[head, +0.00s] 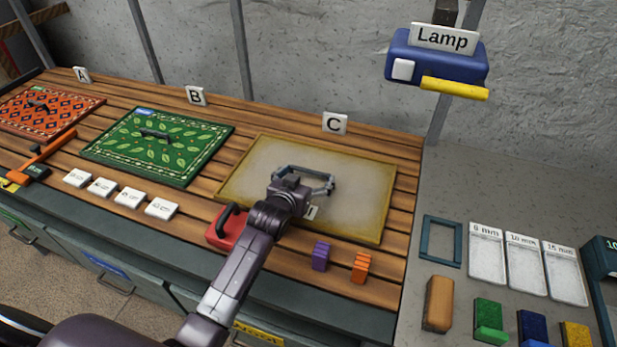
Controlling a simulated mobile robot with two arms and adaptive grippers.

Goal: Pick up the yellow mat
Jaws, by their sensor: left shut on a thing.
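The yellow mat (355,205) is a dusty beige panel with a dull yellow border, at sign C on the slatted wooden bench. It looks flat on the slats; I cannot tell whether it is raised at all. My left gripper (318,182) is over the middle of the mat, shut on it where the other mats have a handle. The gripper hides most of what it grips. My left arm crosses the mat's front edge. My right gripper is not in view.
The green mat (120,150) and orange mat (40,125) lie to the left. White tiles lie front left. A blue lamp (436,62) hangs at upper right above a grey counter.

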